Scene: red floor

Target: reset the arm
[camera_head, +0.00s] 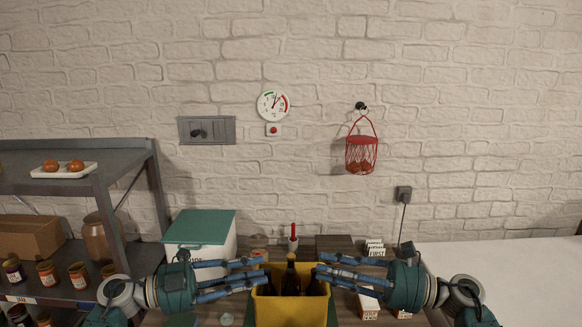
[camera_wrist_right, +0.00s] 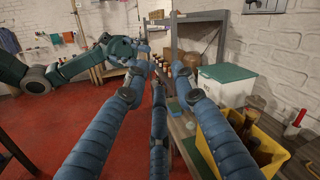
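My left gripper (camera_head: 262,270) comes in from the left over the yellow crate's left side. Its blue fingers are spread and nothing shows between them. My right gripper (camera_head: 319,269) faces it from the right, its fingers also spread and empty. In the right wrist view the right gripper's fingers (camera_wrist_right: 160,100) stand wide apart. Between the two grippers is a yellow crate (camera_head: 290,312) holding dark bottles (camera_head: 291,277). The crate also shows in the right wrist view (camera_wrist_right: 268,153).
A white box with a green lid (camera_head: 200,228) stands behind my left gripper. A grey shelf (camera_head: 75,184) with jars is at the left. A red basket (camera_head: 361,155) hangs on the wall. A white surface (camera_head: 510,280) at right looks clear.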

